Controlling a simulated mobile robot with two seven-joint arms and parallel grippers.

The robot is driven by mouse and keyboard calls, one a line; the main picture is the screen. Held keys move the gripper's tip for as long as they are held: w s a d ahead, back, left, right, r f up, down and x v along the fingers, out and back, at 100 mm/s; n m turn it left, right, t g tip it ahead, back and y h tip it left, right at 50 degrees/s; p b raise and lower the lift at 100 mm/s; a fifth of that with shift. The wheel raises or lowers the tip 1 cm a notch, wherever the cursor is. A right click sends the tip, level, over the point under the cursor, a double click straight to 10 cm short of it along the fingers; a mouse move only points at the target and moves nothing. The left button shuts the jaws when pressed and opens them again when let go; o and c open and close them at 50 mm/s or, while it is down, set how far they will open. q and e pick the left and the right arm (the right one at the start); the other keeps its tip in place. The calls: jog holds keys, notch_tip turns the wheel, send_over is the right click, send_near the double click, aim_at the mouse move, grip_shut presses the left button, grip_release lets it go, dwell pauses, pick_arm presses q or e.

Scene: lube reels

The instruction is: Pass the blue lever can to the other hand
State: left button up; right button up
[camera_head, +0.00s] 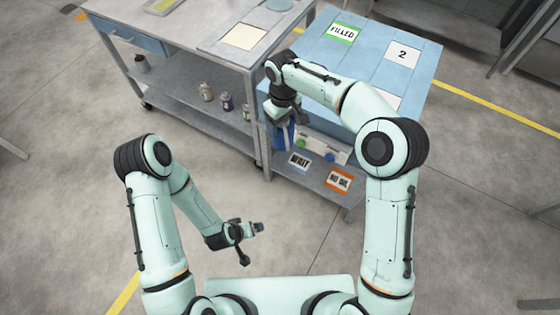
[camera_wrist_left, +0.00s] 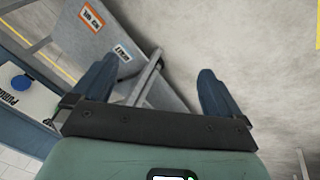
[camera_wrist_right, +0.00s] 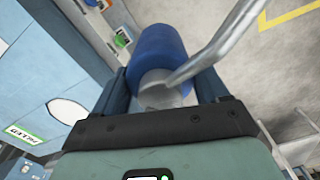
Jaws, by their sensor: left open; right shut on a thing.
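The blue lever can (camera_wrist_right: 158,52) shows large in the right wrist view, between the fingers of my right gripper (camera_wrist_right: 160,88), which is shut on it. Its metal top and a long grey lever or spout are nearest that camera. In the head view the blue can (camera_head: 281,136) is partly hidden under my right gripper (camera_head: 285,115), in front of the blue-topped table. My left gripper (camera_head: 258,228) is open and empty, low and left of the middle, well apart from the can. Its spread fingers show in the left wrist view (camera_wrist_left: 165,95).
The blue-topped table (camera_head: 322,52) carries a FILLED label (camera_head: 342,33). Its lower shelf (camera_head: 318,183) has WAIT and NO OIL labels. A grey workbench (camera_head: 180,50) stands to the left, with small cans (camera_head: 226,101) on its shelf. The floor around my left gripper is clear.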

pick_arm(q)
jog(key=w+d+r+m+t, duration=0.2)
jog(key=w+d+r+t, duration=0.15)
jog(key=w, duration=0.25)
jog(key=m+t+h, duration=0.1)
jog(key=m+t, duration=0.2)
jog(key=t, duration=0.8)
send_near(283, 144)
jog(key=w, duration=0.1)
jog(key=shift+g, duration=0.25)
jog(key=x, duration=1.2)
jog(key=shift+d+r, duration=0.1)
jog(key=shift+r, duration=0.05)
jog(key=shift+s, duration=0.1)
jog(key=shift+c, duration=0.3)
